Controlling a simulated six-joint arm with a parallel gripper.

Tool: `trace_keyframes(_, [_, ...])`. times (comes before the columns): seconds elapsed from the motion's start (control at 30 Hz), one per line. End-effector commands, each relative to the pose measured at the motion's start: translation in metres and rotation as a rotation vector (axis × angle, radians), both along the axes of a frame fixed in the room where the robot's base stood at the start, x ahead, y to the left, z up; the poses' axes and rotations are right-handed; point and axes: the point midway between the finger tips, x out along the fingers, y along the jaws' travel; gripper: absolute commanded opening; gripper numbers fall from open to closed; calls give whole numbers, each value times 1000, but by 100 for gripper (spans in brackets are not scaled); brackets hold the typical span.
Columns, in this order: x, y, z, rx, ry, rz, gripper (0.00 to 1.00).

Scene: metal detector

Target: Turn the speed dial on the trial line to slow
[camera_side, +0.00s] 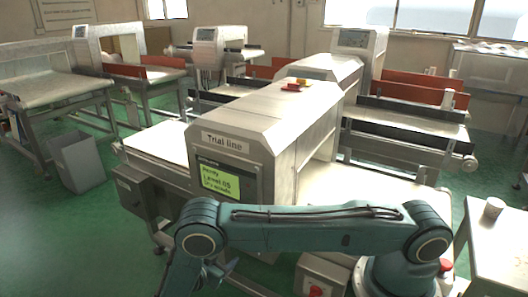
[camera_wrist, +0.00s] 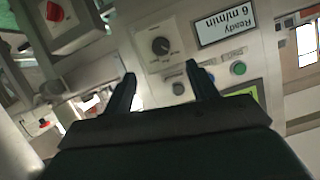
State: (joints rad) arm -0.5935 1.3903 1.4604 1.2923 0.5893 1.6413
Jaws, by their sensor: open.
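The speed dial (camera_wrist: 160,46), a round black knob on a pale plate, shows in the wrist view on a grey control panel beside a display (camera_wrist: 226,22) reading "Ready 6 m/min". The view is upside down, and the dial's setting is too small to read. My gripper (camera_wrist: 164,82) is open and empty, its two fingers pointing toward the panel, with the dial beyond the gap between the tips and apart from them. In the side view the trial line detector (camera_side: 226,141) carries a "Trial line" label; the dial is not visible there. My gripper is low at the left of my arm, partly cut off.
A green button (camera_wrist: 238,68) and a dark button (camera_wrist: 178,88) sit near the dial. A red switch on a grey box (camera_wrist: 54,12) is at upper left in the wrist view. Other detectors and conveyors stand behind; a grey bin (camera_side: 76,162) is on the floor at left.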

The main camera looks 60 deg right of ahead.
Motion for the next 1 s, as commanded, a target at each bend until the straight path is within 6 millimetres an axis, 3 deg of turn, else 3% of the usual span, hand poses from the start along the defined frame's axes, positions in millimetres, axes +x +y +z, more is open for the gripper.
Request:
trace_keyframes(0.2, [-1, 30, 12, 1, -2, 3, 58])
trace_keyframes(1.0, [19, 20, 84, 207, 176, 56, 58])
